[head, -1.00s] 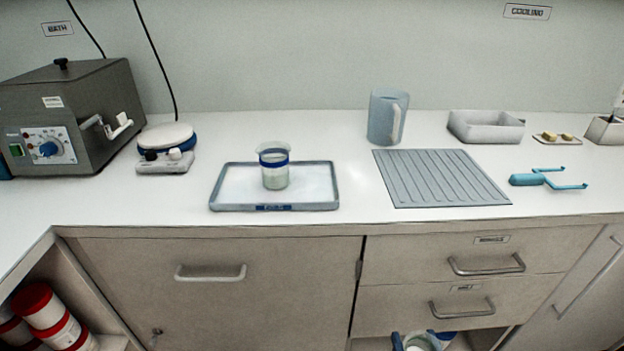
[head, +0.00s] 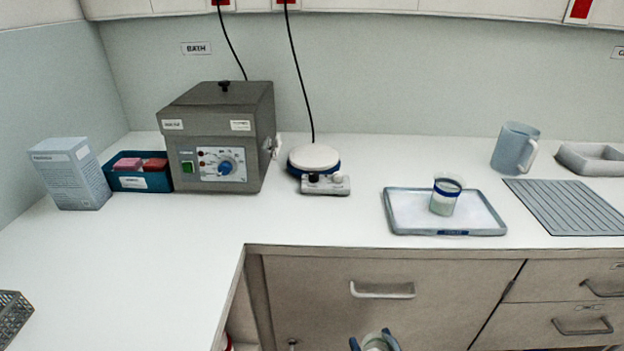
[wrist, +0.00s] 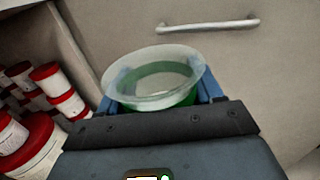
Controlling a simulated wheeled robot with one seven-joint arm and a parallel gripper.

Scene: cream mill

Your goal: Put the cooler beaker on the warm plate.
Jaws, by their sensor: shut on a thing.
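My gripper (head: 375,344) shows at the bottom edge of the head view, low in front of the cabinet. It is shut on a clear beaker with a green band (wrist: 155,78), seen from above in the wrist view. Another beaker, with a blue band (head: 445,196), stands upright on a grey-rimmed tray (head: 410,229) on the counter. A hotplate with a round white top (head: 314,157), a blue ring and front knobs stands left of the tray; its top is empty. I cannot tell from the look of the beakers which is cooler.
A grey bath box (head: 215,140) stands left of the hotplate. A blue bin (head: 140,182) and a carton (head: 72,175) are further left. A jug (head: 515,148) and ribbed mat (head: 570,207) lie right. The counter edge and cabinet handle (head: 382,291) are near my gripper.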

